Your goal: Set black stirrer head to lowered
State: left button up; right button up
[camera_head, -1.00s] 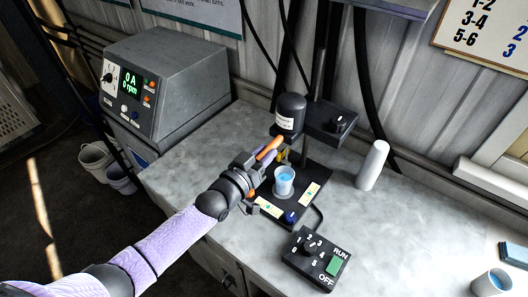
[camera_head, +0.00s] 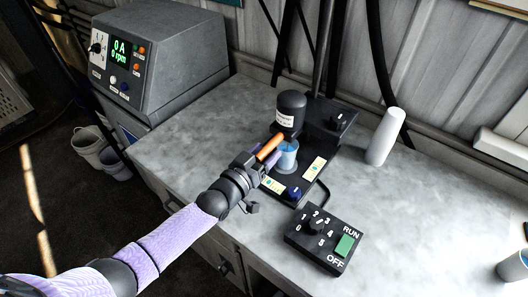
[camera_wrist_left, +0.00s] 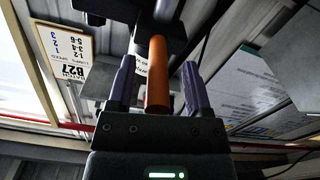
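The black stirrer head (camera_head: 291,111) with a white label hangs on its upright stand. Its underside is close above a small beaker of blue liquid (camera_head: 288,158); I cannot tell whether the shaft is in the liquid. An orange handle (camera_head: 269,147) sticks out from below the head towards my left gripper (camera_head: 259,158). In the left wrist view the orange handle (camera_wrist_left: 157,78) lies between the two fingers of my left gripper (camera_wrist_left: 158,88), with a visible gap on each side. The gripper is open around the handle. My right gripper is out of view.
A black control box (camera_head: 325,239) with a dial and green switch lies in front of the stand base. A white cylinder (camera_head: 385,137) stands to the right. A grey power unit (camera_head: 161,65) reads 0 rpm.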

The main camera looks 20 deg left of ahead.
pick_arm(q)
jog(key=shift+s, duration=0.25)
jog(key=p+v, duration=0.2)
jog(key=v, duration=0.7)
jog(key=shift+s, duration=0.2)
jog(key=shift+a+r, duration=0.1)
